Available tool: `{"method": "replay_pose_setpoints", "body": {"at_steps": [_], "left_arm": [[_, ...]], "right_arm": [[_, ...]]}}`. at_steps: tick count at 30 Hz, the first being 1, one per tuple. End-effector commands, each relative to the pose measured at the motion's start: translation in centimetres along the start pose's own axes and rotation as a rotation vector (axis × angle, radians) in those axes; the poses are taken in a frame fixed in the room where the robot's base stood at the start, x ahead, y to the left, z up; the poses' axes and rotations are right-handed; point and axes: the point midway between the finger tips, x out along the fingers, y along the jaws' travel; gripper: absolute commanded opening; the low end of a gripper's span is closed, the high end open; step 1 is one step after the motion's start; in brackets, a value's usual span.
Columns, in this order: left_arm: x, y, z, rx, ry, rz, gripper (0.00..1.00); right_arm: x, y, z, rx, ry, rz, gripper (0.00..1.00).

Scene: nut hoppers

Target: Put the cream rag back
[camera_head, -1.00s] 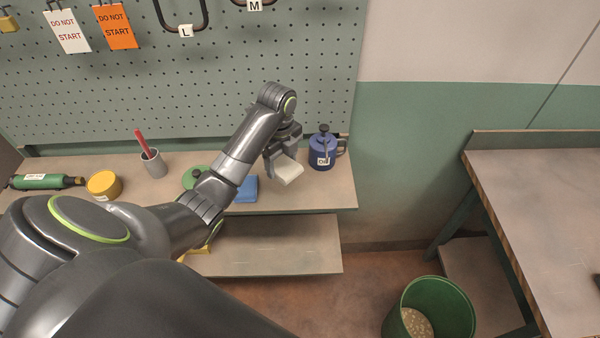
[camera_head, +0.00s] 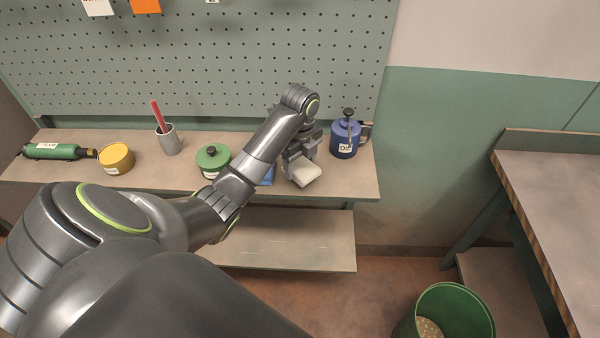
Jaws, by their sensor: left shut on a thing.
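The cream rag (camera_head: 307,174) is a small pale folded piece at the right part of the shelf (camera_head: 357,183). My left gripper (camera_head: 300,165) is shut on it, pointing down. The rag is at or just above the shelf top; I cannot tell whether it touches. A blue rag (camera_head: 267,177) lies just left of it, partly hidden behind my left arm. My right gripper is not in view.
A blue oil can (camera_head: 343,139) stands close to the right of the gripper. A green bin (camera_head: 456,312) is on the floor.

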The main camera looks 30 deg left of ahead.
Motion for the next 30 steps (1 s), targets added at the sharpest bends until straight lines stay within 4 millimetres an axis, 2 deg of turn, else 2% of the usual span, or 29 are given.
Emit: {"method": "replay_pose_setpoints", "body": {"at_steps": [1,3,7,15,16,20,30], "left_arm": [[1.2,0.1,-0.1,-0.001,0.004,0.005,0.40],[2.0,0.1,-0.1,-0.001,0.003,0.004,0.40],[2.3,0.1,0.0,-0.001,0.001,0.002,0.40],[2.6,0.1,0.0,-0.001,0.001,0.003,0.40],[2.6,0.1,0.0,-0.001,0.001,0.002,0.65],[2.6,0.1,0.0,-0.001,0.001,0.002,0.82],[2.4,0.1,0.0,0.000,0.001,0.002,0.83]], "right_arm": [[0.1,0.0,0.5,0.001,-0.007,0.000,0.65],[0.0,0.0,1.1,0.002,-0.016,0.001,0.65],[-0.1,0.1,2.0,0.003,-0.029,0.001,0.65],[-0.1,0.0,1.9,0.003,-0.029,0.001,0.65],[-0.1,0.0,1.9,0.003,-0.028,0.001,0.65],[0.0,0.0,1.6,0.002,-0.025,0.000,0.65],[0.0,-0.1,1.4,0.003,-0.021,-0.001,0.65]]}}
